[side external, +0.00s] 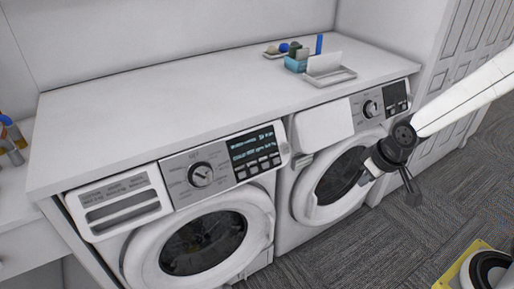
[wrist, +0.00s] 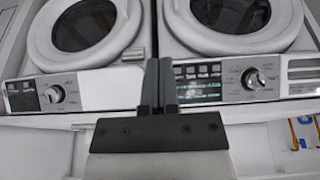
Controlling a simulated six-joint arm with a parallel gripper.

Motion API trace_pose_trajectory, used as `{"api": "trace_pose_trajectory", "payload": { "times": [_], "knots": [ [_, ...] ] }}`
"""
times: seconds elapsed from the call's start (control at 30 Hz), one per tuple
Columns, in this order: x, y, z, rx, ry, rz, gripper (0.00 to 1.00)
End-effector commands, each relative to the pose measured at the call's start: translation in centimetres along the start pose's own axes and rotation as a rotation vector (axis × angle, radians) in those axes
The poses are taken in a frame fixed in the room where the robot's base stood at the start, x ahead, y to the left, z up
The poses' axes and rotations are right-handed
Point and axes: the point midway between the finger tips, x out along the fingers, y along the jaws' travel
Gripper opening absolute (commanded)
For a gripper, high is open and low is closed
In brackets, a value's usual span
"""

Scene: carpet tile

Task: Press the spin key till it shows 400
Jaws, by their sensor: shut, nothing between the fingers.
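The left washer's control panel (side external: 222,165) has a round dial (side external: 201,174), a lit display (side external: 252,143) and a row of small keys (side external: 259,169) below it. The display text is too small to read, and I cannot tell which key is spin. In the wrist view the picture is inverted, with the lit display (wrist: 199,88), the keys (wrist: 198,71) and the dial (wrist: 254,78) right of my fingers. My gripper (wrist: 158,68) is shut and empty. In the side view my gripper (side external: 367,178) is in front of the right machine, apart from the left panel.
The right machine (side external: 340,175) has its own dial (side external: 371,108) and a dark display (side external: 395,90). The white countertop (side external: 160,105) holds a tray (side external: 331,76) and small items at the back right. Carpet tile (side external: 345,250) lies in front.

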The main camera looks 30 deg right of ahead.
Motion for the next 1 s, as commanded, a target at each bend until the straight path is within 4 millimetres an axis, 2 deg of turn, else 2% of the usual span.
{"api": "trace_pose_trajectory", "payload": {
  "times": [0.5,0.8,1.0],
  "knots": [
    [5.5,-1.6,-8.8,-0.046,0.338,-0.035,0.0],
    [8.4,-3.2,-12.8,-0.069,0.541,-0.089,0.0],
    [10.1,-4.5,-14.8,-0.081,0.674,-0.138,0.0]
  ]
}}
